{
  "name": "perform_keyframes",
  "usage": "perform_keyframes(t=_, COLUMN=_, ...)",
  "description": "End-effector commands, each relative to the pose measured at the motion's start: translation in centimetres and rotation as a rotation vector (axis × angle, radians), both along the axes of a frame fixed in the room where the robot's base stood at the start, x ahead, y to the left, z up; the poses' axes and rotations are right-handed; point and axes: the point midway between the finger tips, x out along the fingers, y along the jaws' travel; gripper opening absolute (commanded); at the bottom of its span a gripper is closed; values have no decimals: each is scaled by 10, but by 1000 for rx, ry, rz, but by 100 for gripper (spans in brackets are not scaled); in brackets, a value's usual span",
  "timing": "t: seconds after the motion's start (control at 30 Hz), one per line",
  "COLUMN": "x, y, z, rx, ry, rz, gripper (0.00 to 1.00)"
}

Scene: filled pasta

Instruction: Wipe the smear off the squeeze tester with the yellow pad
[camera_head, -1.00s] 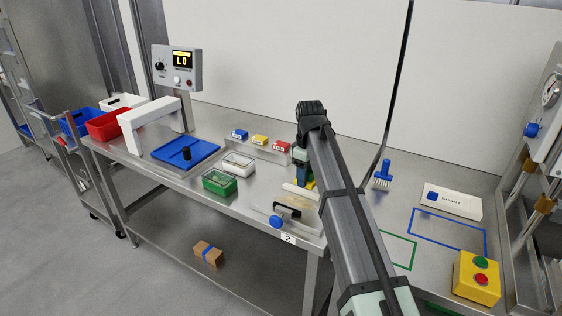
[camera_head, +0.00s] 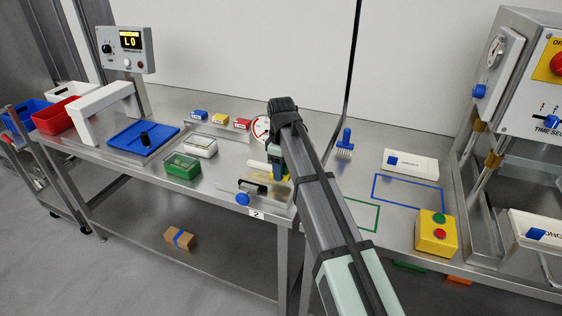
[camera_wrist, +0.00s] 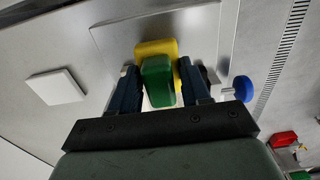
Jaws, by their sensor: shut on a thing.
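My gripper (camera_wrist: 158,78) is shut on the yellow pad (camera_wrist: 156,48), which has a green block (camera_wrist: 157,82) as its grip. In the wrist view the pad is in front of the fingertips, over a grey metal plate (camera_wrist: 112,32) that looks like part of the squeeze tester. The tester's blue knob (camera_wrist: 242,90) is to the right. In the head view my gripper (camera_head: 278,168) is behind the tester's blue knob (camera_head: 242,199) and black handle, and my arm covers part of it. I cannot tell whether the pad touches the plate. The smear is not visible.
A dial (camera_head: 261,128) stands behind my wrist. A green box (camera_head: 182,166) and a clear-lidded white box (camera_head: 200,146) lie to the left. A blue brush (camera_head: 345,142) and a yellow button box (camera_head: 436,232) are to the right. The blue-outlined area is clear.

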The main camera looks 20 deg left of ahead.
Motion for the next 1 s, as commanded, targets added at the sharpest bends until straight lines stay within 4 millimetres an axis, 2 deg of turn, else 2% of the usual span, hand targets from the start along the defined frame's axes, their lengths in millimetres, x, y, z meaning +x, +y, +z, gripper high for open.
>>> perform_keyframes(t=0.27, x=0, y=2, z=-32, rx=-1, ry=1, rz=0, gripper=22)
perform_keyframes(t=0.33, x=1, y=10, z=-28, rx=1, ry=0, rz=2, gripper=19)
perform_keyframes(t=1.0, x=1, y=71, z=-30, rx=1, ry=0, rz=1, gripper=18)
